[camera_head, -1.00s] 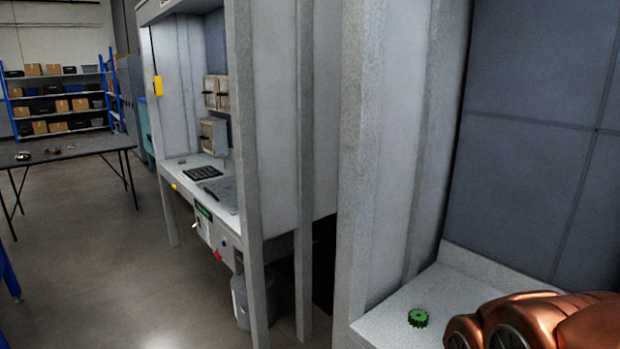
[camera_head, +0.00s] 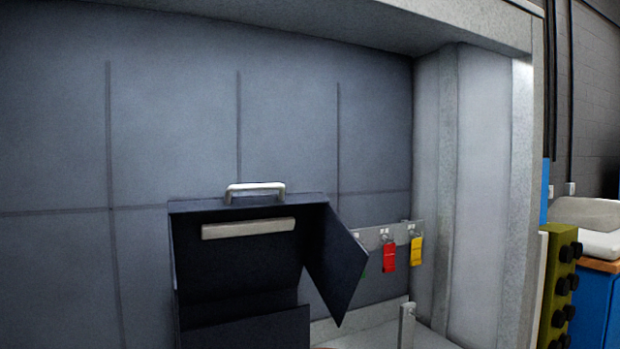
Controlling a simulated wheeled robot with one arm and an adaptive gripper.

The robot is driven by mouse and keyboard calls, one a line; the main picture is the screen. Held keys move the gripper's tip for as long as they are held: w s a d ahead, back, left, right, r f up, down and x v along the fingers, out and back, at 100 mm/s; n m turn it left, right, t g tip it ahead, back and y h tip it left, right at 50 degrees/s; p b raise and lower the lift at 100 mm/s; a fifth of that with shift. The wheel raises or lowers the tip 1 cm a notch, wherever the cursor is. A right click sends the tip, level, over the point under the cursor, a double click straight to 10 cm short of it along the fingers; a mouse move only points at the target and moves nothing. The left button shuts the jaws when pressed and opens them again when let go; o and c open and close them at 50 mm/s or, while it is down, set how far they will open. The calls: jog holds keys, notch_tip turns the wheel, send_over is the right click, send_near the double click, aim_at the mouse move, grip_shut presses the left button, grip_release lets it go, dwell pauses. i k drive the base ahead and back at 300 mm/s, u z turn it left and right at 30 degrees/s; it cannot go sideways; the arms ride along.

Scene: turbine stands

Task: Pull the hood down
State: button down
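A dark blue-black hood (camera_head: 250,255) stands in front of the blue-grey panelled back wall of a stand, in the lower middle of the head view. A pale metal handle (camera_head: 255,187) is fixed on its top edge. A light bar (camera_head: 248,228) runs across its dark inner face. Its right side panel (camera_head: 336,262) juts out at an angle. The hood appears raised, with its inside facing me. The lower part of the hood is cut off by the picture's bottom edge. My gripper is not in view.
A rail (camera_head: 372,236) right of the hood carries a red tag (camera_head: 389,257) and a yellow tag (camera_head: 416,251). A grey upright post (camera_head: 407,325) stands below. The stand's side wall (camera_head: 482,180) bounds the right. Beyond it are an olive block with black knobs (camera_head: 560,290) and a blue cabinet (camera_head: 592,305).

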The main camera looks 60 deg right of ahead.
aim_at(227, 246)
jog(key=z, duration=1.7)
jog(key=k, duration=0.55)
jog(key=u, duration=0.6)
